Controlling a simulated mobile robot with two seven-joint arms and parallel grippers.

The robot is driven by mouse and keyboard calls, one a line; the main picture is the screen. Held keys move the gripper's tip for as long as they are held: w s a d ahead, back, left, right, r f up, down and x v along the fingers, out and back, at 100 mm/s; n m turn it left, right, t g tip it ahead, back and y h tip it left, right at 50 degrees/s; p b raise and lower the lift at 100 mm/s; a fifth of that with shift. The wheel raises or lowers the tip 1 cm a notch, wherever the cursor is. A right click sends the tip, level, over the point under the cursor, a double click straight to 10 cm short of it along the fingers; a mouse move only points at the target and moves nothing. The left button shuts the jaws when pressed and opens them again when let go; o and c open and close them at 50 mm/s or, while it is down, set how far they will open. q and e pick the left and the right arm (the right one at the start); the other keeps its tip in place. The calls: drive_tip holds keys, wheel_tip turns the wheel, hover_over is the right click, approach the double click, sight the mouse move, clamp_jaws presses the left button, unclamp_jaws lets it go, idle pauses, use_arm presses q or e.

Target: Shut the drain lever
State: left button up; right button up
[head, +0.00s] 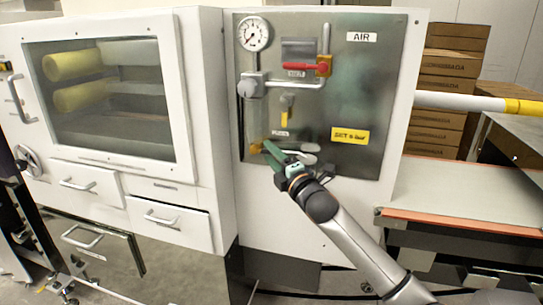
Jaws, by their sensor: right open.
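The steel air panel (365,80) on the white cabinet carries several fittings. A yellow lever (286,117) hangs straight down from a small valve, above a small label too blurred to read. A yellow part (256,147) shows lower left, at the foot of a clear bowl, partly hidden by my gripper. I cannot tell for sure which of these is the drain lever. My right gripper (271,152) is open in front of the lower panel, its green fingers pointing up and left near the lower yellow part; contact is unclear. My left gripper is out of view.
A pressure gauge (254,34) sits top left of the panel. A yellow sign (350,136) is right of the gripper. A white-and-yellow bar (470,103) juts out at right, above the belt (450,190).

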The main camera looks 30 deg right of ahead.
clamp_jaws()
idle(0.4)
